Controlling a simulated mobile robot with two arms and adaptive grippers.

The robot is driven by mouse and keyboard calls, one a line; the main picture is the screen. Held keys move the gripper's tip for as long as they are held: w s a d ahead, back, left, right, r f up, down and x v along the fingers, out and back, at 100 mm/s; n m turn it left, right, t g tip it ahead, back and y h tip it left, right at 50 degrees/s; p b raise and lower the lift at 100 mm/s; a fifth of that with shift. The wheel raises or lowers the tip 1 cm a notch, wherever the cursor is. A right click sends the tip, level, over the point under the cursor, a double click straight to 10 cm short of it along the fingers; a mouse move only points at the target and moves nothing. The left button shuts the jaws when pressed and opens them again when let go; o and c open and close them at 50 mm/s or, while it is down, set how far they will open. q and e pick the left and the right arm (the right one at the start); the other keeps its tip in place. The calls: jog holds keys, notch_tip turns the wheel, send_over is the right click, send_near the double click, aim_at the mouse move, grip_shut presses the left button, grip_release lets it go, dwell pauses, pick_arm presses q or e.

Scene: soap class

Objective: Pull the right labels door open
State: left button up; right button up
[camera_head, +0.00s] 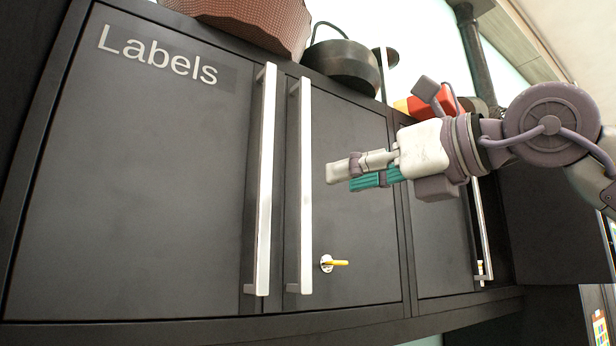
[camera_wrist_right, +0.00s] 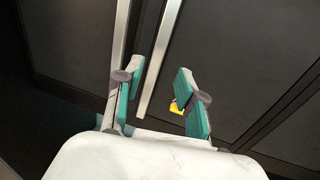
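The right labels door (camera_head: 350,225) is dark grey and shut, beside the left door marked "Labels" (camera_head: 150,150). Its long silver handle (camera_head: 305,190) runs upright near its left edge. A lock with a yellow key (camera_head: 335,263) is low on this door. My right gripper (camera_head: 345,176) is open and empty, in front of the door and right of the handle, apart from it. In the right wrist view, the handle (camera_wrist_right: 160,60) shows between the spread teal-padded fingers (camera_wrist_right: 155,85), beyond them. The yellow key (camera_wrist_right: 177,107) is partly hidden by the right finger. My left gripper is out of view.
The left door's handle (camera_head: 262,180) stands close beside the right door's handle. Another door (camera_head: 440,250) with its own handle (camera_head: 482,230) is farther right. A brown basket (camera_head: 250,22) and a dark pot (camera_head: 342,65) sit on top.

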aim_at(308, 188)
jog(key=p+x, duration=0.1)
jog(key=x, duration=0.4)
jog(key=shift+w+a, duration=0.1)
jog(key=shift+a, duration=0.1)
jog(key=shift+p+x, duration=0.65)
jog(key=shift+x, duration=0.45)
jog(key=shift+w+a, duration=0.1)
jog(key=shift+a, duration=0.05)
jog(key=shift+w+a+f, duration=0.15)
jog(key=shift+w+a, duration=0.1)
jog(key=shift+w, duration=0.1)
jog(key=shift+c, duration=0.4)
jog(key=shift+s+d, duration=0.1)
jog(key=shift+s, duration=0.05)
grip_shut()
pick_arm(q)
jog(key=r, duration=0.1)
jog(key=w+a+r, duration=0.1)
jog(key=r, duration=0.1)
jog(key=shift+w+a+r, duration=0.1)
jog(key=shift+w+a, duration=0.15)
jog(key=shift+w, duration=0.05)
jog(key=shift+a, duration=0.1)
